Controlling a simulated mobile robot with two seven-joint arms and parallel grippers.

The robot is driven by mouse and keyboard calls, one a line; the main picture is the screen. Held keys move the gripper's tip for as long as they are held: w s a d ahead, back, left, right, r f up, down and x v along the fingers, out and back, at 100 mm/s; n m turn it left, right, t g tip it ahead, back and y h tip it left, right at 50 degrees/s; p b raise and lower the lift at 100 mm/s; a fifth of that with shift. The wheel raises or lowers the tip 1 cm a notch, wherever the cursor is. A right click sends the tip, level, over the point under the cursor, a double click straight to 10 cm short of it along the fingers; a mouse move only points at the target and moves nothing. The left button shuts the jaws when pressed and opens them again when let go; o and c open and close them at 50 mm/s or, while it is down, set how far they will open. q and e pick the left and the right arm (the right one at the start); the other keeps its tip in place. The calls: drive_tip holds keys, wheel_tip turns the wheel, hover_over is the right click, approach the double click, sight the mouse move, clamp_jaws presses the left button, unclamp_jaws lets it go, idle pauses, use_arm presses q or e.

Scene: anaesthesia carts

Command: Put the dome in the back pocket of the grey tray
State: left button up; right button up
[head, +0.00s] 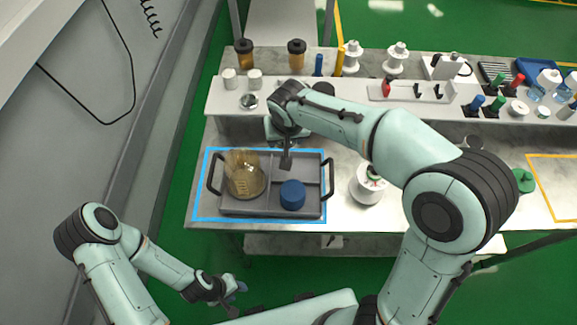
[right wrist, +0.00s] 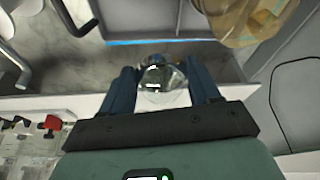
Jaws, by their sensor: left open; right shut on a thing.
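The grey tray (head: 229,209) stands inside a blue outline on the table, with dark handles at both ends. Its back right pocket (head: 310,167) shows bare floor beside my right arm. An amber see-through vessel (head: 246,181) is in the left part, and a blue round thing (head: 292,195) is in the front right pocket. My right gripper (right wrist: 161,74) is shut on the clear dome (right wrist: 162,86), between its dark blue fingers. In the head view, the dome is hidden by my right arm, near the tray's back side. My left gripper (head: 236,296) is open and empty, low in front of the table.
A raised shelf (head: 225,103) runs behind the tray, with white pots and a metal cup (head: 249,101). A white pot (head: 369,184) stands right of the tray. The amber vessel also shows close by in the right wrist view (right wrist: 240,18). A grey wall is at left.

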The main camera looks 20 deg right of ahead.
sight(286, 174)
wheel_tip(286, 174, down, 15)
drive_tip(key=shift+f+b, duration=0.1)
drive_tip(key=shift+b, duration=0.35)
use_arm(q)
drive_tip(key=shift+s+f, duration=0.65)
drive_tip(key=shift+f, duration=0.1)
